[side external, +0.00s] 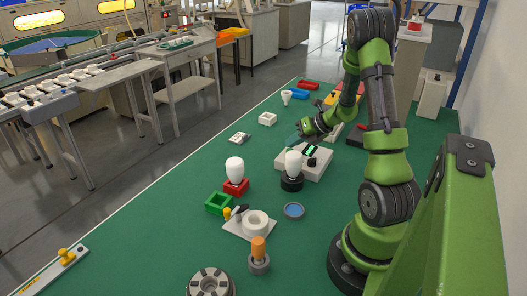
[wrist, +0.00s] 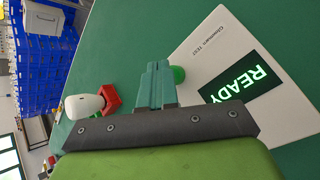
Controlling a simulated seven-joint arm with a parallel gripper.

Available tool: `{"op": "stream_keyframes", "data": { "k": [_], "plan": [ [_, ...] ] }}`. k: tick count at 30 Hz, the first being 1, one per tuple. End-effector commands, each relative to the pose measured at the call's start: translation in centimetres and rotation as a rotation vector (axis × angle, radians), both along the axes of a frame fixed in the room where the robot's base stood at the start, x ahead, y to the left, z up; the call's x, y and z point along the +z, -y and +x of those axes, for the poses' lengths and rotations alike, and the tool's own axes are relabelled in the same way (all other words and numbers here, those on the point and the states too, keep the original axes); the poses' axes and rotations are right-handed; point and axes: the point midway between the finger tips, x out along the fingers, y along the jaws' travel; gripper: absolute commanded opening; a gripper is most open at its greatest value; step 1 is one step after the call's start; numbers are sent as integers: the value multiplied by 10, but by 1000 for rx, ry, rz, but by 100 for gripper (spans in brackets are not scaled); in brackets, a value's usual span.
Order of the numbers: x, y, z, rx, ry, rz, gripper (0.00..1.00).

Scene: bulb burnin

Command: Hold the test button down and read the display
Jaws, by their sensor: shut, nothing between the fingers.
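The white tester box (wrist: 225,60) fills the right of the wrist view. Its dark display (wrist: 243,86) shows READY in bright green letters. A green round button (wrist: 178,74) on the box shows right beside my fingertips, partly hidden by them; I cannot tell whether they touch. My gripper (wrist: 155,68) is shut and empty. In the side view the box (side external: 318,170) stands mid-table, with my gripper (side external: 301,134) at its far left edge. A white bulb (side external: 293,162) in a black socket (side external: 291,184) stands in front of the box.
Another white bulb (side external: 235,168) stands in a red holder (side external: 236,188), left of the box. A green square holder (side external: 219,203), a white plate with a ring (side external: 256,224), a blue dish (side external: 293,210) and an orange-handled tool (side external: 259,250) stand nearer. The green table's left side is mostly clear.

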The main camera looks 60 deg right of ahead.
Motion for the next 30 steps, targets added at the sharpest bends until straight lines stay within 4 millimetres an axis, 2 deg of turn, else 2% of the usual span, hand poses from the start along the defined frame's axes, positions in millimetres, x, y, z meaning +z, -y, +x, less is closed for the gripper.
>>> {"op": "stream_keyframes", "data": {
  "k": [30],
  "plan": [
    [-9,0,0,0,0,0,0]
  ]
}}
